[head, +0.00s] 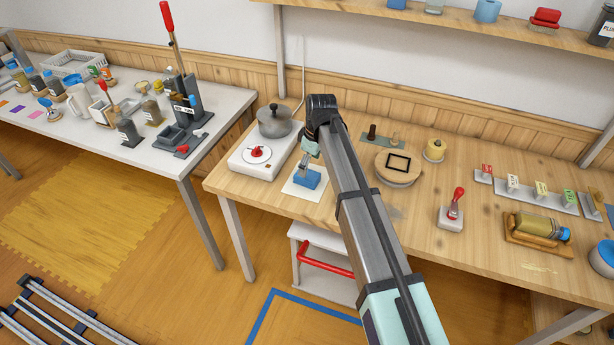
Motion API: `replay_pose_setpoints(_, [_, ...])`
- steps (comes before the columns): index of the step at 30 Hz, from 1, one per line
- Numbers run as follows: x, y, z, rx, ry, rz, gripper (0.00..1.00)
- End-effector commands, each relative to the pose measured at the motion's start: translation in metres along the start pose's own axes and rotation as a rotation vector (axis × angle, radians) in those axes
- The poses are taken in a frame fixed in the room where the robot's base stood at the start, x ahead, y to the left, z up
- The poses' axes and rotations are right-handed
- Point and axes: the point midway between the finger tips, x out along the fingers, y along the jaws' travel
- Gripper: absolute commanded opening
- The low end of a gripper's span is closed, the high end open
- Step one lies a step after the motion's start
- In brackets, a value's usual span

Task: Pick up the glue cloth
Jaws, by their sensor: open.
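A small blue block-like bundle (308,178), which looks like the glue cloth, lies on a white square sheet (296,190) near the front left of the wooden table. My gripper (300,171) is open and points down at the blue cloth's upper left side. The fingers are small in this view and overlap the cloth's edge, so I cannot tell whether they touch it. Nothing shows as lifted.
A white hot plate (252,165) with a red knob and a grey pot (274,122) stand close left of the cloth. A red-handled stamp-like tool (453,215) stands farther right.

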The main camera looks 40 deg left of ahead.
Motion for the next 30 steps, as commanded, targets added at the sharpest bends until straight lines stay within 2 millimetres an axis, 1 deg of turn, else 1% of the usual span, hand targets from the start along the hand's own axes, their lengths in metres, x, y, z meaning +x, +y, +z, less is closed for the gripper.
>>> replay_pose_setpoints(8, [0.011,-0.001,0.0,0.0,0.0,-0.001,0.86])
replay_pose_setpoints(11, [0.021,-0.003,0.001,0.0,-0.001,-0.002,0.86])
replay_pose_setpoints(15, [0.04,-0.003,0.001,0.0,-0.001,-0.002,0.86])
replay_pose_setpoints(19, [0.053,-0.003,0.001,0.0,0.0,-0.001,0.86])
replay_pose_setpoints(26, [0.056,-0.003,0.001,0.0,0.0,0.0,0.86])
replay_pose_setpoints(27, [0.056,-0.003,0.001,0.0,0.0,0.0,0.79])
replay_pose_setpoints(29, [0.056,-0.003,0.001,0.0,0.0,0.0,0.58])
replay_pose_setpoints(30, [0.056,-0.003,0.001,0.0,0.0,0.0,0.44])
